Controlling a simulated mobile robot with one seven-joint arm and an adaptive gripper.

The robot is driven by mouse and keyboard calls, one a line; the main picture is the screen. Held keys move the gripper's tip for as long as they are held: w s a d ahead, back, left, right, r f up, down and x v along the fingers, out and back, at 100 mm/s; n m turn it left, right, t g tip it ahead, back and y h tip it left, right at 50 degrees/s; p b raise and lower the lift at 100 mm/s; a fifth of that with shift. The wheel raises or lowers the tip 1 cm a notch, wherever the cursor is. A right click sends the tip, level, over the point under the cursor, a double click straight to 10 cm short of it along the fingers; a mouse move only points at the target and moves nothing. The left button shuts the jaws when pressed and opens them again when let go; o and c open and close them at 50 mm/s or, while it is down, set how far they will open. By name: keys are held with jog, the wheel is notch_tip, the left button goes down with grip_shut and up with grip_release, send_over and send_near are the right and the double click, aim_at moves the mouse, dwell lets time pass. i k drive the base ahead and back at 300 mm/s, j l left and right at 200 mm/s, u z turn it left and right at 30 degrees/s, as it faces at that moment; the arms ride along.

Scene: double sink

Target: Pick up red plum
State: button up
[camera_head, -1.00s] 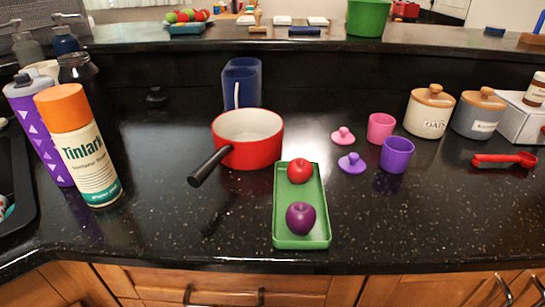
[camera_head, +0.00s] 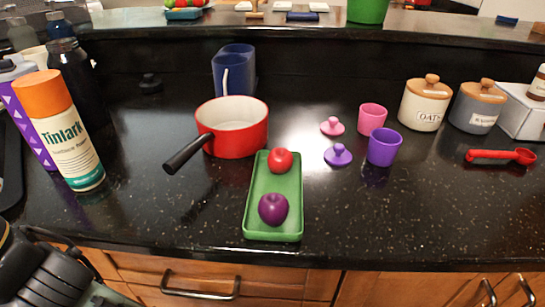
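A red plum-like fruit (camera_head: 280,160) lies in the far end of a long green tray (camera_head: 258,232) on the dark counter. A purple fruit (camera_head: 273,209) lies in the near end of the same tray. The two fruits are apart. Dark parts of my arm show at the lower left corner of the head view. I cannot make out the fingers of my gripper there.
A red saucepan (camera_head: 240,142) stands behind the tray, its black handle (camera_head: 188,153) pointing left and forward. Pink (camera_head: 371,119) and purple (camera_head: 384,147) cups stand right of the tray. A tall Tinlark can (camera_head: 62,135) stands at left.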

aim_at(280, 159)
jog(key=u, duration=0.45)
jog(key=j+u, duration=0.15)
jog(key=u, duration=0.8)
jog(key=j+u, duration=0.1)
jog(key=u, duration=0.35)
jog(key=i+j, duration=0.15)
jog(key=j, duration=0.25)
jog(key=i+j, duration=0.15)
jog(key=j, duration=0.2)
jog(key=z, duration=2.35)
jog(key=i+l, duration=0.2)
jog(key=l, duration=0.2)
jog(key=i+l, duration=0.15)
jog(key=l, duration=0.25)
jog(key=i+l, duration=0.2)
jog(key=l, duration=0.15)
jog(key=i+l, duration=0.2)
jog(key=l, duration=0.2)
